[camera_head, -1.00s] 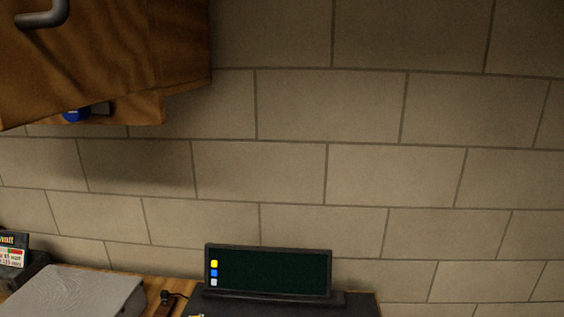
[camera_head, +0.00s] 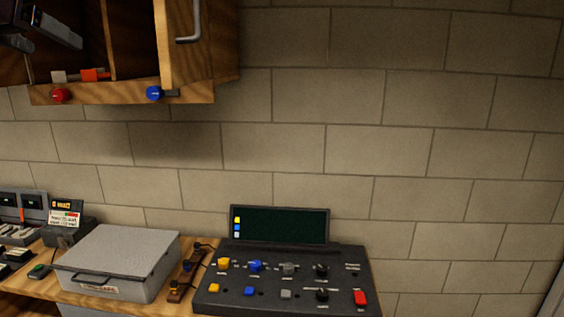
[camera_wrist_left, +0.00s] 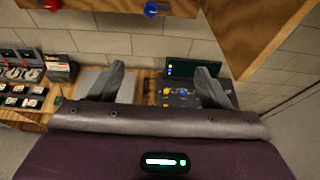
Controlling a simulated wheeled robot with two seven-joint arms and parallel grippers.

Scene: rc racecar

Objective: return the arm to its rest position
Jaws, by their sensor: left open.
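My left gripper (camera_head: 50,28) shows at the upper left of the head view, in front of the open wall cabinet. In the left wrist view, its two grey fingers (camera_wrist_left: 160,82) stand apart with nothing between them. Past the fingers, the wrist view shows the bench and part of the control console. My right gripper is in neither view.
The wooden wall cabinet (camera_head: 222,60) hangs at upper left, with red (camera_head: 60,95) and blue (camera_head: 154,93) knobs beneath. On the bench are a grey metal box (camera_head: 120,258) and a black console (camera_head: 230,297) with coloured buttons and a screen (camera_head: 280,224). Bare brick wall fills the right.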

